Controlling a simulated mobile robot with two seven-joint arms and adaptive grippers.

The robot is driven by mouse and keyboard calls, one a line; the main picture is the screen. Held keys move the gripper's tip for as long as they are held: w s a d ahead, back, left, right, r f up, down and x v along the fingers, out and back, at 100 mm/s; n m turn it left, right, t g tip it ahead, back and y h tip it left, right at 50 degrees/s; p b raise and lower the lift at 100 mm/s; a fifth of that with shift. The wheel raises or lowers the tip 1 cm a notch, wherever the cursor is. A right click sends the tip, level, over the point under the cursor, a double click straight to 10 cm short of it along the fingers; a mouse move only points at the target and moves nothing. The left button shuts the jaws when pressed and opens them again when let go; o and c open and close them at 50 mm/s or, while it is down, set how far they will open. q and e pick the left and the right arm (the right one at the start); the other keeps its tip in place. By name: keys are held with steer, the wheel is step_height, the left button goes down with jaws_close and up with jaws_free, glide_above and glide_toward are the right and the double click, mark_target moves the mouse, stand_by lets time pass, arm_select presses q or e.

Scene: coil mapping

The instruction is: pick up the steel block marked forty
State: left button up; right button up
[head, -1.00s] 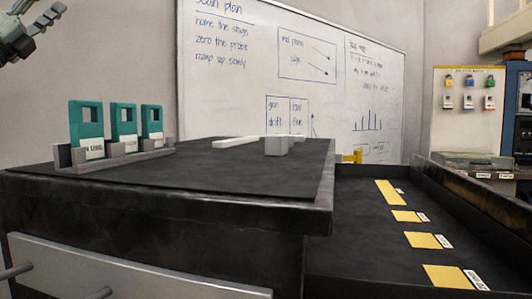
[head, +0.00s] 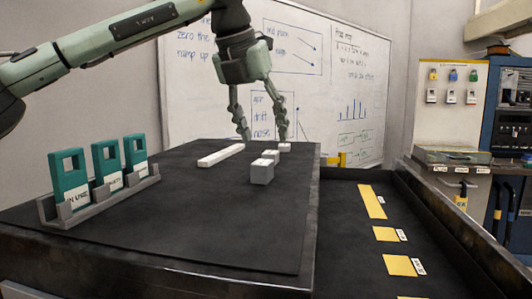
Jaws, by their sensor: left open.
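My left gripper (head: 264,137) is open and empty, pointing down over the far part of the black-topped bench (head: 190,222). Its fingertips are spread above or behind the blocks; the exact height is hard to tell. A grey block (head: 262,173) stands nearest on the bench. Behind it are a smaller pale block (head: 270,155) and another small block (head: 285,147). A long pale bar (head: 221,155) lies to their left. No number is legible on any block, so I cannot tell which is marked forty. My right gripper is out of view.
A grey rack (head: 100,201) holding three teal tags (head: 106,163) stands at the bench's left. To the right is a lower black tray surface (head: 345,240) with several yellow patches (head: 372,201). A whiteboard (head: 370,60) hangs behind. The bench's front middle is clear.

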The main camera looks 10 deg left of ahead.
mark_target(262, 162)
arm_select(q)
steer(key=shift+n+y, duration=0.4)
steer(key=shift+y, duration=0.4)
steer(key=x, duration=0.5)
steer(key=s+a+p+x, duration=0.1)
steer(key=x, duration=0.2)
steer(key=shift+w+f, duration=0.1)
steer(key=shift+f, duration=0.25)
jaws_close()
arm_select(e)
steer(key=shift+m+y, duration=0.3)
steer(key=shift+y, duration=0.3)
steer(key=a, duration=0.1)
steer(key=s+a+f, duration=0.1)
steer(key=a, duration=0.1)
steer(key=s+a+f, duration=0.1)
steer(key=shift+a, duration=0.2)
